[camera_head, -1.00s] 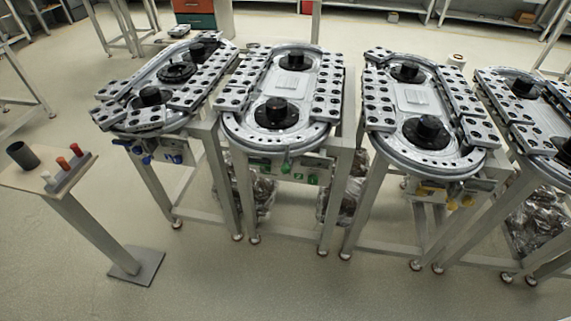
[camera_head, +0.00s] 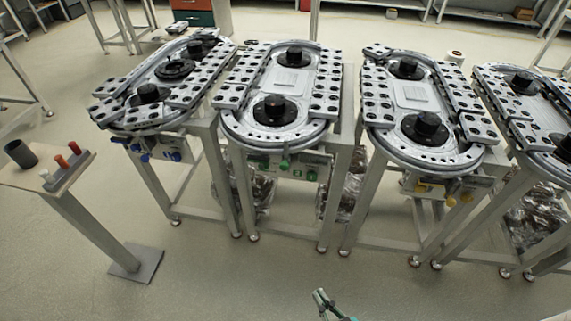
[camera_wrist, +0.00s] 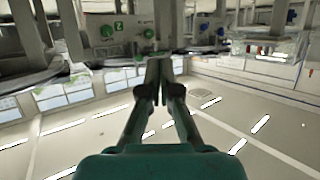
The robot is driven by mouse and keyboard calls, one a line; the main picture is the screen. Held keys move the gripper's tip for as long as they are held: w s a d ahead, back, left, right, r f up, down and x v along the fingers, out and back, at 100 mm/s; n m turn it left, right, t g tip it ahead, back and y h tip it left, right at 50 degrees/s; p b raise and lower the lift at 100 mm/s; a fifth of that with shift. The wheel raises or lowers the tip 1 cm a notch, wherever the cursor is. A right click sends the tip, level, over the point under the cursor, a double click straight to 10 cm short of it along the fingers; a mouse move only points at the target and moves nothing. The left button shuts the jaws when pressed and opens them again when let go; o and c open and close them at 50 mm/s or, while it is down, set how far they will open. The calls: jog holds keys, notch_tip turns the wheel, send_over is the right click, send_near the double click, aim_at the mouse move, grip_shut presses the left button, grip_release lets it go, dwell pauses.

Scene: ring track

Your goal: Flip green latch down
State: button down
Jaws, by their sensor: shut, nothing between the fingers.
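The second ring track from the left (camera_head: 240,122) carries a panel (camera_head: 298,166) with green parts on its front. A green part that looks like the latch (camera_head: 285,163) sits under the track's front edge; whether it points up or down is too small to tell. My gripper (camera_wrist: 160,62) is shut and empty. In the head view my gripper (camera_head: 318,293) is at the bottom edge, in front of this track and apart from it.
Green knobs (camera_wrist: 107,31) sit on the panel beside a "2" label. Tracks with blue knobs (camera_head: 174,155) and yellow knobs (camera_head: 452,201) stand on either side. A small stand (camera_head: 50,178) with a dark cup and pegs is at left. Floor in front is clear.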

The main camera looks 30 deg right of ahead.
jog(key=w+d+r+m+h, duration=0.1)
jog(key=w+r+m+h, duration=0.1)
jog(key=w, duration=0.6)
jog(key=w+d+r+m+h, duration=0.1)
jog(key=w+h, duration=0.1)
jog(key=w, duration=0.7)
jog(key=w+d+r+m+g+h, duration=0.1)
jog(key=w+r+m+h, duration=0.3)
jog(key=w+r, duration=0.6)
jog(key=shift+d+r+m, duration=0.25)
jog(key=shift+d+m, duration=0.3)
jog(key=shift+m, duration=0.65)
jog(key=shift+w, duration=0.1)
send_near(287, 155)
jog(key=w+d+r, duration=0.3)
jog(key=f, duration=0.1)
jog(key=w+f, duration=0.1)
jog(key=f, duration=0.1)
jog(key=shift+a+f, duration=0.15)
jog(key=shift+f, duration=0.05)
jog(key=shift+a+f, duration=0.1)
jog(key=shift+f, duration=0.3)
